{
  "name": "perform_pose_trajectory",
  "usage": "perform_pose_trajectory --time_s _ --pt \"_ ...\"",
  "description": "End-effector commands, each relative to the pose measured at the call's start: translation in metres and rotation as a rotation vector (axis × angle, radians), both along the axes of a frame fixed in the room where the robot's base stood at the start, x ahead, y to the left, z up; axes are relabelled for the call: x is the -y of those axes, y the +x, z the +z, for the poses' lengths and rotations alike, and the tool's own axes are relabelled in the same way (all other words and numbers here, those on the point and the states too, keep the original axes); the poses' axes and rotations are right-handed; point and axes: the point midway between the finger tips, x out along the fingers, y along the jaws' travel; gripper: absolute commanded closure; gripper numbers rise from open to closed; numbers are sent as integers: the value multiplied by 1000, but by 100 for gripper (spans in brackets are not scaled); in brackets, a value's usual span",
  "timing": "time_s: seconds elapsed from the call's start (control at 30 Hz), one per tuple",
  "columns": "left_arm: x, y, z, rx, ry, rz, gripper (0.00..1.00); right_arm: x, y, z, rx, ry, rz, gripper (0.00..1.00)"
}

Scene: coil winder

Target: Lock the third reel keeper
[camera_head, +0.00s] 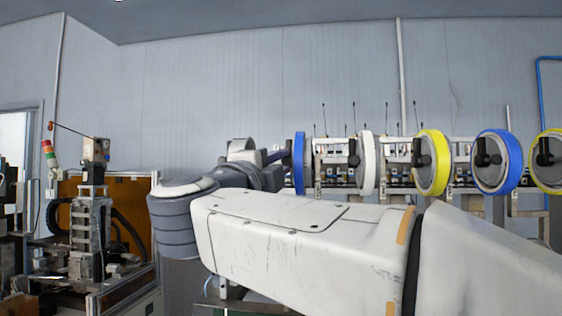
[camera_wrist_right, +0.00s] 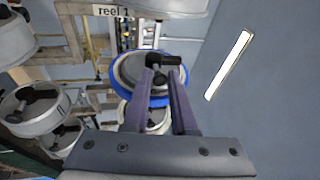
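A row of reels on a rack shows at the right in the head view. From the left they are a blue-rimmed reel (camera_head: 299,163), a white reel (camera_head: 366,165), a yellow-rimmed reel (camera_head: 440,162), a blue-rimmed reel (camera_head: 515,160) and another yellow-rimmed one. Black keepers (camera_head: 418,158) show on several. My right gripper (camera_head: 284,156) is at the leftmost reel. In the right wrist view its two dark fingers (camera_wrist_right: 163,68) stand apart around a black keeper (camera_wrist_right: 165,60) in front of a blue-rimmed reel (camera_wrist_right: 126,76); contact is unclear. My left gripper is out of view.
A label "reel 1" (camera_wrist_right: 113,11) shows on the rack in the wrist view. Other grey reels (camera_wrist_right: 38,108) hang at the left there. A machine with an orange panel (camera_head: 122,200) stands at the left in the head view. My right arm hides the middle foreground.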

Motion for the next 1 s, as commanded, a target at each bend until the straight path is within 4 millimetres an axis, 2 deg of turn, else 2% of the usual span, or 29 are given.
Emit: perform_pose_trajectory --time_s 0.37,1.0 --pt "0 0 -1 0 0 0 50 -1 -2 0 1 0 1 100" --pt "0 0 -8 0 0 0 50 -5 -20 0 2 1 2 100"
